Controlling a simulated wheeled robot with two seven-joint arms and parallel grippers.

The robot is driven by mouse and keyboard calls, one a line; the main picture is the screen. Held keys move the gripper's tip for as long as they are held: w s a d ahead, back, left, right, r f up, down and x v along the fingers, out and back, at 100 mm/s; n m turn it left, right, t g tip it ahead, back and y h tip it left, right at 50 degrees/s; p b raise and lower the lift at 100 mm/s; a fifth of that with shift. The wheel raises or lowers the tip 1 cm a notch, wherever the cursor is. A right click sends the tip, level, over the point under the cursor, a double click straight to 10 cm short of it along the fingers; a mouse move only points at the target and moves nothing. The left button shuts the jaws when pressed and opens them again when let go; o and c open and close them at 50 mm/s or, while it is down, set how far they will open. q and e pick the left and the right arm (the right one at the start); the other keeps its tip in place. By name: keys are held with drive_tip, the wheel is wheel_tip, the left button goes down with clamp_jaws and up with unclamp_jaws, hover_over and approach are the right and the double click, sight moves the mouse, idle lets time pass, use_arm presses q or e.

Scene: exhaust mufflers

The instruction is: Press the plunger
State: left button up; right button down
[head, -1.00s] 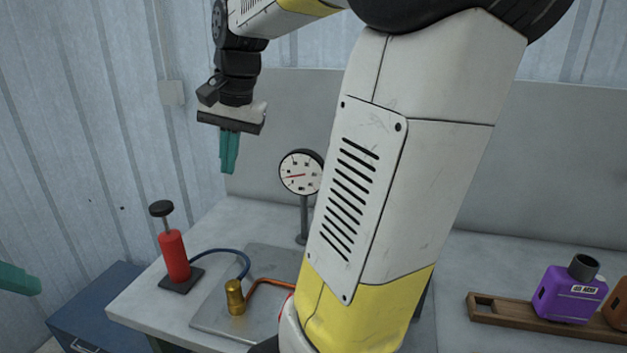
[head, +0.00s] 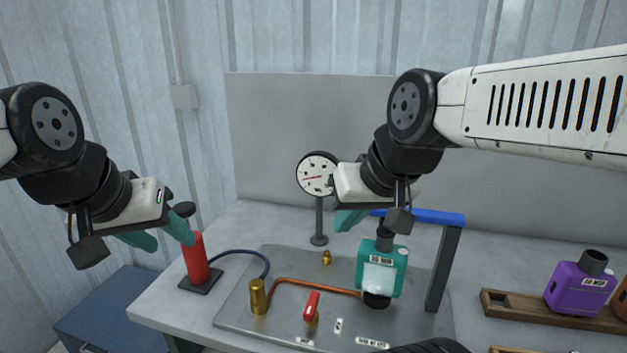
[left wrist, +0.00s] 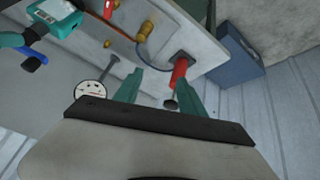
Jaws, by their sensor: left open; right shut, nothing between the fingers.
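The red hand pump (head: 197,260) stands upright on a dark base at the table's left corner. Its black plunger knob (head: 184,208) is raised above the body; the rod is mostly hidden by a teal finger. My left gripper (head: 161,237) is open, with its fingers beside the pump at about the height of its top. In the left wrist view, the knob (left wrist: 170,104) and red body (left wrist: 180,73) show between the spread fingers, nearer the right one. Contact cannot be told. My right gripper (head: 349,220) is shut and empty, above the plate near the gauge.
A round gauge (head: 317,174) stands behind the metal plate (head: 240,318). A blue hose (head: 245,254) runs from the pump toward a brass fitting (head: 258,297). A teal muffler (head: 381,270) sits under a blue-topped frame (head: 440,217). A purple muffler (head: 580,288) rests on a wooden rack.

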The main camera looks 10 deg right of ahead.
use_arm(q)
drive_tip(key=shift+c, duration=0.2)
drive_tip(key=shift+w+r, duration=0.1)
clamp_jaws()
drive_tip(key=w+a+r+m+g, duration=0.1)
drive_tip(key=w+r+g, duration=0.1)
drive_tip(key=w, duration=0.6)
drive_tip(key=w+a+r+m+g+y, duration=0.1)
drive_tip(key=w+r+m+g, duration=0.1)
drive_tip(key=w, duration=0.6)
drive_tip(key=w+a+r+m+g+y, duration=0.1)
drive_tip(key=w+r, duration=0.3)
drive_tip(key=w, duration=0.4)
drive_tip(key=shift+w+a+r+m+g, duration=0.25)
drive_tip(key=shift+a+r+m+g, duration=0.1)
drive_tip(key=shift+g, duration=0.25)
